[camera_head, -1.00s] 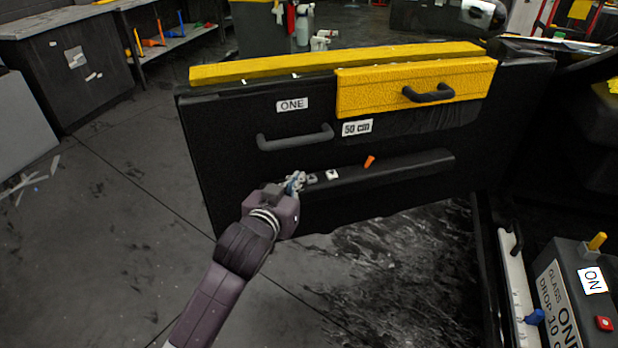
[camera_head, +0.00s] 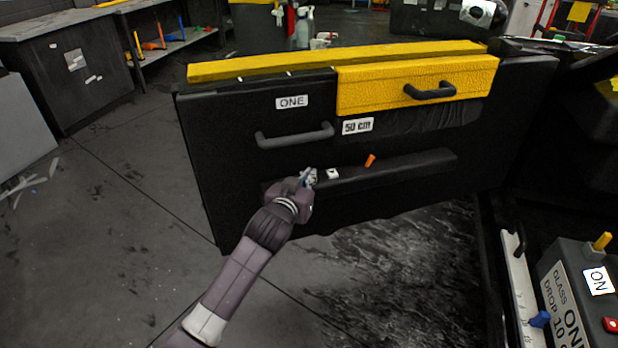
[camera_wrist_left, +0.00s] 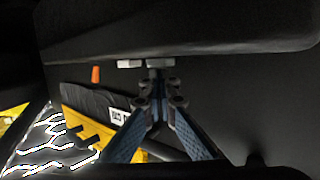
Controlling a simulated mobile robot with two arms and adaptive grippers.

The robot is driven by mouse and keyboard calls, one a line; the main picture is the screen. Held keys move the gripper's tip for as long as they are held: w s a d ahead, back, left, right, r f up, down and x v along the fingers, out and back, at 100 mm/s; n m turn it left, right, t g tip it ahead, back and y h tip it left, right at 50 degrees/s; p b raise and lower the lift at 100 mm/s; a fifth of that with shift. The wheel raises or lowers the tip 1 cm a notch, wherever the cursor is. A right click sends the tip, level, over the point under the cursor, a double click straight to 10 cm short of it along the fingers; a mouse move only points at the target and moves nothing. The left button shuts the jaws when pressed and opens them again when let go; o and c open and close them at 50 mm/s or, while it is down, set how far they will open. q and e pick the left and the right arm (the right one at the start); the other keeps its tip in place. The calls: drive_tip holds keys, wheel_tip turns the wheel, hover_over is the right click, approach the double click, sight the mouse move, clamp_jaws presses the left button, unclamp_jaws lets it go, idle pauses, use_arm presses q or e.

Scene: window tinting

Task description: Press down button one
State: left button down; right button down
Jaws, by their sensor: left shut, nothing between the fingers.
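A black door panel (camera_head: 235,180) with a label ONE (camera_head: 292,102) stands in front of me. On its armrest (camera_head: 400,170) are small light buttons; one white button (camera_head: 333,173) shows clearly. My left gripper (camera_head: 309,177) is shut and empty at the armrest's left end, just left of that button, and hides part of the area. In the left wrist view, the closed fingertips (camera_wrist_left: 155,72) are right by the pale buttons (camera_wrist_left: 130,64); I cannot tell whether they touch. No number shows on the buttons. My right gripper is not in view.
An orange peg (camera_head: 370,160) stands on the armrest right of the buttons. A pull handle (camera_head: 295,137) and a yellow block (camera_head: 415,85) with a handle are above. A dark box (camera_head: 575,270) with a red button (camera_head: 610,325) is at lower right. Floor at left is open.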

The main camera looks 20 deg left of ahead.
use_arm(q)
wheel_tip(320, 180, down, 2)
drive_tip(key=shift+s+f, duration=0.1)
drive_tip(key=shift+f, duration=0.2)
drive_tip(key=shift+r, duration=0.4)
drive_tip(key=r, duration=0.2)
drive_tip(key=r+p, duration=0.1)
drive_tip(key=r, duration=0.3)
drive_tip(key=shift+s, duration=0.35)
drive_tip(key=p+v, duration=0.1)
drive_tip(key=v, duration=0.8)
drive_tip(key=s+f+g+p, duration=0.4)
drive_tip(key=s+f, duration=0.3)
drive_tip(key=f, duration=0.9)
drive_tip(key=s+a+f+m+g+p, duration=0.1)
drive_tip(key=s+f+g+p, duration=0.3)
drive_tip(key=f, duration=1.2)
drive_tip(key=s+p, duration=0.3)
drive_tip(key=shift+s+f+m, duration=0.25)
drive_tip(key=shift+f+m, duration=0.05)
drive_tip(key=shift+f, duration=0.05)
